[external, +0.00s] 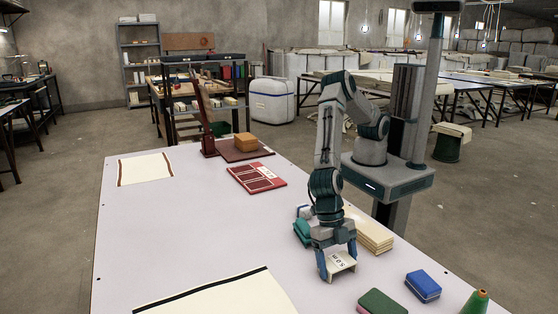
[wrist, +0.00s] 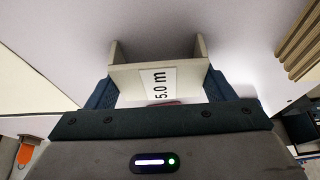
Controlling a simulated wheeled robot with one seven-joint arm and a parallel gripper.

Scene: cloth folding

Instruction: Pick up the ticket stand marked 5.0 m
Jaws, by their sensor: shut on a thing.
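The ticket stand marked 5.0 m (external: 341,263) is a small cream piece with a white label, on or just above the pale table (external: 190,240); I cannot tell whether it touches the table. In the wrist view the stand (wrist: 130,78) shows its two upright ends and the black "5.0 m" text, turned sideways. My gripper (external: 337,268) points down at the table's right part. Its two blue fingers are shut on the stand, one at each end. The fingers also show in the wrist view (wrist: 160,92).
A blue block (external: 423,286), a green block (external: 382,302) and a green cone (external: 475,302) are at the front right. The table's middle is clear.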

